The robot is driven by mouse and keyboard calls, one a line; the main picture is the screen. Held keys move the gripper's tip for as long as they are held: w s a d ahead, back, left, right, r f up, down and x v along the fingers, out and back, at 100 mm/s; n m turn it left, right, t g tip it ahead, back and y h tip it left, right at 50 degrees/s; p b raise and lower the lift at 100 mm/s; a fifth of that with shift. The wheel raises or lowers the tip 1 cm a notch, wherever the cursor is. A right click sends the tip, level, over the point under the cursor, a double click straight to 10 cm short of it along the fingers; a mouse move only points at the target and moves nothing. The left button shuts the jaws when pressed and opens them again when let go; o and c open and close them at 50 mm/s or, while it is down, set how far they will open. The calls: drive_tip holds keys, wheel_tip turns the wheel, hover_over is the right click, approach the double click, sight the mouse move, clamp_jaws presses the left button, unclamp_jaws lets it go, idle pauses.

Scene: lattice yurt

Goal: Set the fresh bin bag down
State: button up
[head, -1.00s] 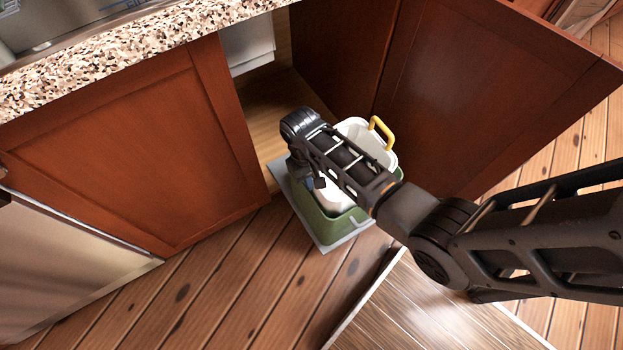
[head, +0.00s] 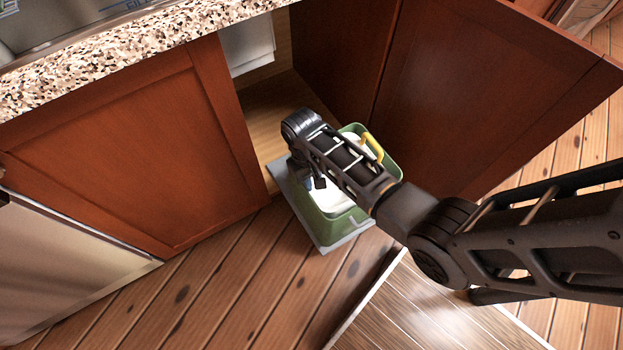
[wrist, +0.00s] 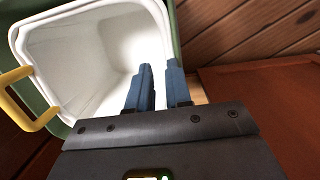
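The fresh bin bag (head: 345,199) is white with a yellow handle (head: 372,147). It sits down inside a green bin (head: 332,230), with its top near the bin's rim. My gripper is over the bin's near-left side, largely hidden by my arm in the head view. In the wrist view its two blue fingers (wrist: 160,88) stand a little apart at the rim of the bag (wrist: 90,60), with a narrow gap between them. I see no grip on the bag. The green bin rim (wrist: 172,25) runs beside the bag, and the yellow handle (wrist: 14,98) is at the left.
The bin stands on a grey pull-out base (head: 284,190) in front of an open cabinet (head: 268,110). An open wooden door (head: 480,90) stands at the right, and a closed door (head: 140,150) at the left. A speckled counter (head: 120,55) overhangs above. The plank floor is clear.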

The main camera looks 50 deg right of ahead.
drive_tip(key=shift+s+a+f, duration=0.4)
drive_tip(key=shift+a+f, duration=0.05)
drive_tip(key=shift+a, duration=0.05)
drive_tip(key=shift+r, duration=0.1)
drive_tip(key=r+p, duration=0.1)
drive_tip(key=r, duration=0.3)
drive_tip(key=w+r+p, duration=0.1)
drive_tip(key=r, duration=0.4)
drive_tip(key=w+r+p, duration=0.1)
drive_tip(key=r, duration=0.3)
drive_tip(key=shift+w+d+r, duration=0.2)
drive_tip(key=shift+d, duration=0.1)
drive_tip(key=shift+a, duration=0.1)
